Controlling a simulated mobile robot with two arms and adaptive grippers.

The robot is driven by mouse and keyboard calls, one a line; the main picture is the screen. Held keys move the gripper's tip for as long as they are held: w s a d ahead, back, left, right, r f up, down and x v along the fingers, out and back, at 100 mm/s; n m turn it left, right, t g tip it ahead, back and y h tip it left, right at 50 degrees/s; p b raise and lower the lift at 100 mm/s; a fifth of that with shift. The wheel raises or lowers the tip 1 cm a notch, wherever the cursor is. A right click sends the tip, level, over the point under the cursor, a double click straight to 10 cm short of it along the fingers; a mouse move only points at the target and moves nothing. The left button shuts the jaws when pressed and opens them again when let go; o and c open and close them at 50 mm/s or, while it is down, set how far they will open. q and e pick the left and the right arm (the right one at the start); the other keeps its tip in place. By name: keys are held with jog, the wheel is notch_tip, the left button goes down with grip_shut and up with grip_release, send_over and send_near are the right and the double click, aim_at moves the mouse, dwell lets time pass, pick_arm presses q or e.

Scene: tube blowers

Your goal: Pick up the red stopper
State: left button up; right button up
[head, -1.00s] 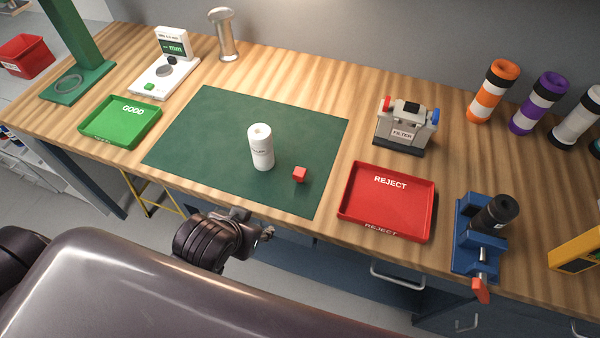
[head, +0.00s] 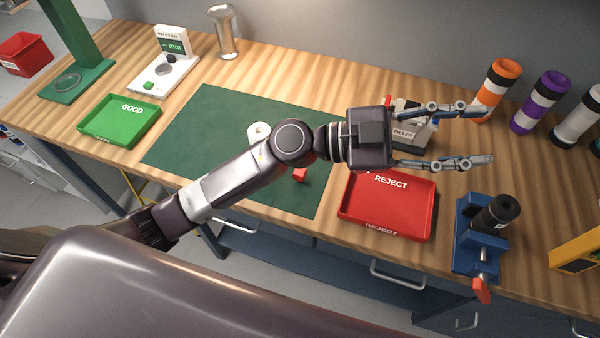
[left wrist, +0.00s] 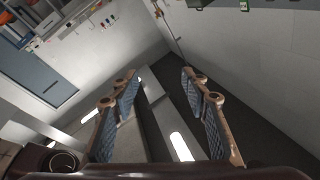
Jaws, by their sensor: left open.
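The small red block (head: 300,174), the likeliest red stopper, lies on the green mat (head: 205,120) near its right edge; my left arm partly covers it. The white tube (head: 258,130) stands on the mat beside it, and only its top shows past my arm. My left gripper (head: 484,134) is open and empty, pointing right above the bench, well to the right of the block. Its two spread fingers also show in the left wrist view (left wrist: 159,76), with wall and floor beyond and no red block. My right gripper is not in view.
A red REJECT tray (head: 395,222) lies right of the mat and a green GOOD tray (head: 118,137) left. The grey filter device (head: 407,141) sits partly behind my gripper. A blue fixture (head: 474,245) holds a black cylinder (head: 495,213). Orange (head: 498,75) and purple (head: 545,90) tubes stand at the back right.

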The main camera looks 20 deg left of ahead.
pick_arm(q)
notch_tip(320, 180, down, 6)
jog(key=s+d+m+g+y, duration=0.1)
jog(key=s+m+g+y, duration=0.1)
jog(key=g+y, duration=0.1)
jog(key=n+g+y, duration=0.1)
jog(key=n+y, duration=0.4)
jog(key=y, duration=1.2)
send_over(300, 170)
jog(key=f, duration=1.7)
jog(key=shift+s+d+f, duration=0.1)
jog(key=shift+s+f, duration=0.1)
jog(key=shift+f, duration=0.2)
notch_tip(300, 170, down, 6)
jog(key=p, duration=0.3)
jog(key=shift+w+f, duration=0.1)
jog(key=shift+f+p, duration=0.3)
jog(key=shift+f, duration=0.35)
jog(key=c, duration=0.9)
jog(key=shift+c, duration=0.7)
jog(key=shift+r, duration=0.15)
